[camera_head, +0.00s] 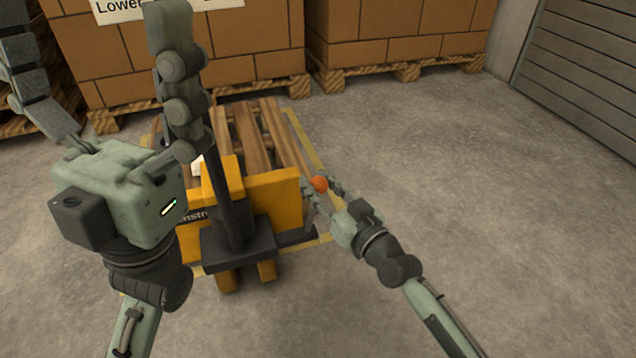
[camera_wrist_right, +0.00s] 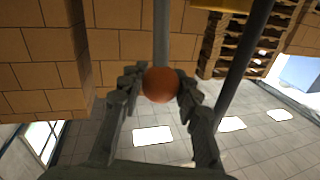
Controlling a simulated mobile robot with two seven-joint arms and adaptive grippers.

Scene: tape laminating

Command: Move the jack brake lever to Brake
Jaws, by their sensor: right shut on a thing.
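The yellow pallet jack (camera_head: 275,203) stands in the middle of the head view, with a dark upright post (camera_head: 228,190). The lever's orange ball knob (camera_head: 319,184) is at the jack's right side. In the right wrist view the knob (camera_wrist_right: 160,85) sits on the end of a grey rod (camera_wrist_right: 161,35). My right gripper (camera_head: 320,186) is shut on the knob, one finger on each side. My left gripper (camera_head: 95,35) is large and close to the camera, its fingers spread wide apart, and it hides part of the jack. No Brake marking can be read.
A wooden pallet (camera_head: 268,135) lies behind the jack's yellow body. Stacked cartons on pallets (camera_head: 400,35) line the back. A grey shutter (camera_head: 590,75) is at the right. The concrete floor (camera_head: 480,200) to the right is clear.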

